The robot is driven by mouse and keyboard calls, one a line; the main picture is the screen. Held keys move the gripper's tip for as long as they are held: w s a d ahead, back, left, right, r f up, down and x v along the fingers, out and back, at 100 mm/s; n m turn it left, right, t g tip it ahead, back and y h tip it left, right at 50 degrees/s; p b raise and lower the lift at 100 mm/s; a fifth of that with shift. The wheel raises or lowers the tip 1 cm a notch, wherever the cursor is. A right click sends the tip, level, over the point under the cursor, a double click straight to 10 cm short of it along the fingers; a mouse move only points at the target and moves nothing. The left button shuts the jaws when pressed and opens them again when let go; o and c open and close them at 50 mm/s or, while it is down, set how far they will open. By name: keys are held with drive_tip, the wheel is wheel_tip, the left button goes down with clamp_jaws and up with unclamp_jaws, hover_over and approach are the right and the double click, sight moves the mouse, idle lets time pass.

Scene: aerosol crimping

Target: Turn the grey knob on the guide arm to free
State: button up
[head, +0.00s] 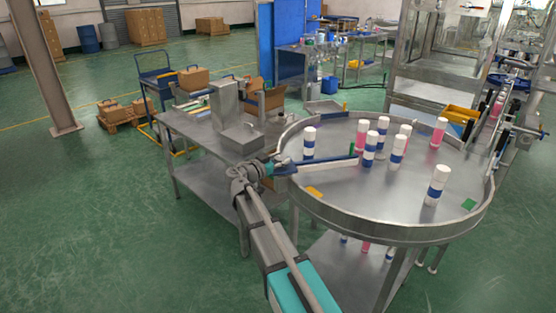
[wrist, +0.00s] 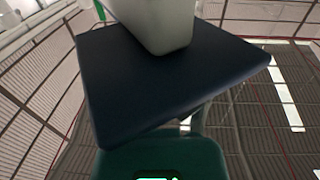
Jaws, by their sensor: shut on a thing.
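My gripper (head: 272,169) is at the left rim of the round steel table, at the near end of the guide arm (head: 325,163), a pale bar with a blue edge reaching over the table. In the wrist view a light grey rounded block (wrist: 155,25), which looks like the grey knob, fills the top centre against a broad dark blue slab. My gripper is shut on it, though the fingertips are hard to make out. In the head view the knob is hidden by my gripper. Its turn position cannot be read.
The round table (head: 330,205) carries several white, blue and pink cans (head: 437,185), with an orange tag and a green tag on its surface. A steel bench (head: 190,125) with a metal box stands to the left. The green floor at the front left is clear.

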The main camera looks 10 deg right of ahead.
drive_tip(key=shift+d+n+t+y, duration=0.2)
drive_tip(key=shift+n+t+y, duration=0.1)
drive_tip(key=shift+n+t, duration=0.15)
drive_tip(key=shift+s+n+t+y, duration=0.1)
drive_tip(key=shift+n+t+y, duration=0.8)
drive_tip(key=shift+t, duration=0.25)
drive_tip(key=n+t+y, duration=0.3)
drive_tip(key=y, duration=0.1)
drive_tip(key=shift+n, duration=0.25)
drive_tip(key=n+t+y, duration=0.1)
drive_tip(key=n+y, duration=0.1)
drive_tip(key=y, duration=0.1)
drive_tip(key=n+t+y, duration=0.1)
drive_tip(key=n+y, duration=0.1)
drive_tip(key=y, duration=0.1)
drive_tip(key=shift+w+y, duration=0.2)
drive_tip(key=shift+y, duration=0.1)
drive_tip(key=shift+w+a+n+y, duration=0.15)
drive_tip(key=shift+n+y, duration=1.25)
drive_tip(key=shift+y, duration=0.8)
drive_tip(key=shift+n+y, duration=0.3)
drive_tip(key=shift+y, duration=0.2)
drive_tip(key=o, duration=1.1)
drive_tip(key=shift+o, duration=0.2)
